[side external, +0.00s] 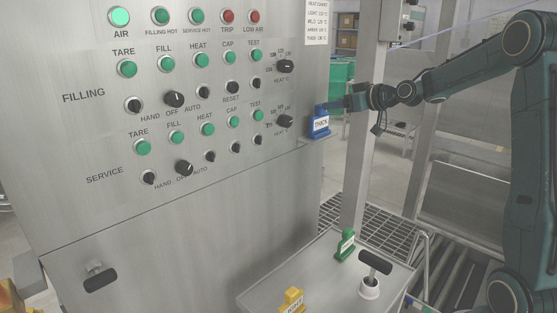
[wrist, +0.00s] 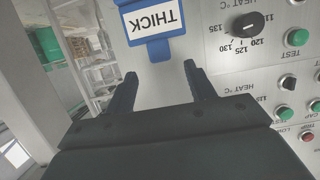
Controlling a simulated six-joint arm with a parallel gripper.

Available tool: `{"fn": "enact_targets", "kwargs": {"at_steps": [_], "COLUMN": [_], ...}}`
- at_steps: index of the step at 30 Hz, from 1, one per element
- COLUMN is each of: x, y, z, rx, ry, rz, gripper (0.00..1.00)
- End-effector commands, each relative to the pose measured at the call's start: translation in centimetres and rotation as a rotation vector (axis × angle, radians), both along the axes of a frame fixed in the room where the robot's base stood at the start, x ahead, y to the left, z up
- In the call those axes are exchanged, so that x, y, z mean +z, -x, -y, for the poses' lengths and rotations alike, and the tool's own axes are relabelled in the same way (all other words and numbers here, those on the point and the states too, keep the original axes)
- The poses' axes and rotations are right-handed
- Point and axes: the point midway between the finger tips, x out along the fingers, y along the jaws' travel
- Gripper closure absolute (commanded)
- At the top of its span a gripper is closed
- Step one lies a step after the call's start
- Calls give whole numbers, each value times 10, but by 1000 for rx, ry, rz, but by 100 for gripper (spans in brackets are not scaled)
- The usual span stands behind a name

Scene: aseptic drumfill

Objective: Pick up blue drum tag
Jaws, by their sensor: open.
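The blue drum tag (side external: 319,124) has a white label reading THICK. It is at the right edge of the steel control panel, on a small ledge. My gripper (side external: 331,104) is close to it, at its upper right in the side view. In the wrist view the blue tag (wrist: 153,24) is at the top, upside down and partly cut off by the frame. The open fingers of my gripper (wrist: 161,76) point toward it, with nothing between them. The tag is just beyond the fingertips. Contact between the tag and fingers cannot be told from the side view.
The control panel (side external: 210,230) has several buttons and knobs close by the tag. A green tag (side external: 345,246), a yellow tag (side external: 291,302) and a black-handled fitting (side external: 374,264) are on a steel tray (side external: 325,285) below. A steel post (side external: 358,150) stands behind.

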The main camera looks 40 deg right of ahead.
Motion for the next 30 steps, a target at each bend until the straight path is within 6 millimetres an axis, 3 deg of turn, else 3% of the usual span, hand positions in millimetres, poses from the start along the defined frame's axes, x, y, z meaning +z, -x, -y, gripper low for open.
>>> {"fn": "enact_targets", "kwargs": {"at_steps": [4,14,30], "x": [-4,-5,-19], "y": [-11,-16,-61], "z": [0,-1,-1], "rx": [1,1,0], "ry": [0,0,1], "rz": [0,-1,1], "gripper": [45,45,45]}}
